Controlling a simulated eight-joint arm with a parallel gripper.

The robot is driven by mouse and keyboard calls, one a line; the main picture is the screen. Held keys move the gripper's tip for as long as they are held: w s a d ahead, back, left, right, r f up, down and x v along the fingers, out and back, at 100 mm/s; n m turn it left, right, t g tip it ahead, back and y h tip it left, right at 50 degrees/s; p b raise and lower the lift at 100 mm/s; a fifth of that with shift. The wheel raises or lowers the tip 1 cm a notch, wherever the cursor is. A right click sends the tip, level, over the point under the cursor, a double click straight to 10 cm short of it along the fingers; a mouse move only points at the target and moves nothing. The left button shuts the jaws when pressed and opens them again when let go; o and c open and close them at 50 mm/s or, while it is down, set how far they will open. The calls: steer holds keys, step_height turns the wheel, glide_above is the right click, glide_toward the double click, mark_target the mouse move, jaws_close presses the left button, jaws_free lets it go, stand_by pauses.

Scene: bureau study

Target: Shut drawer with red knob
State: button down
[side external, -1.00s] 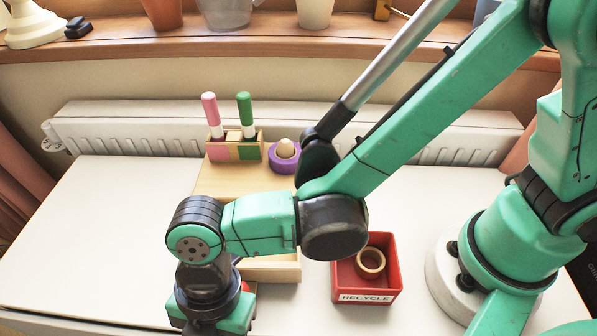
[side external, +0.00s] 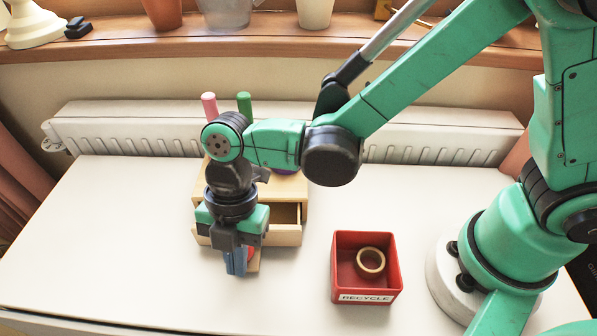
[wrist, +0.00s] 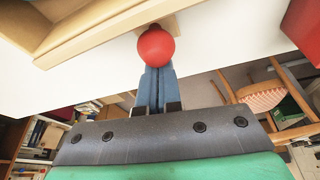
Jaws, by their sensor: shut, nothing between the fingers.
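A small light-wood drawer unit (side external: 292,187) stands on the white desk. Its drawer (side external: 287,238) sticks out a little, with a dark gap showing at the right between its front and the cabinet. The red knob (wrist: 156,45) is on the drawer front; in the side view only a bit of the knob (side external: 251,253) shows past my gripper. My gripper (side external: 236,268) is shut and empty, pointing down in front of the drawer. In the wrist view its blue fingertips (wrist: 156,72) lie right at the knob, which hides their ends; I cannot tell whether they touch.
A red RECYCLE box (side external: 345,293) holding a tan ring (side external: 370,261) stands to the right. Pink (side external: 209,105) and green (side external: 244,103) pegs rise behind my arm. A radiator (side external: 430,138) runs along the back. The desk at left is clear.

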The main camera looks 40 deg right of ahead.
steer(key=w+d, duration=0.3)
steer(key=shift+w, duration=0.15)
steer(key=shift+d, duration=0.1)
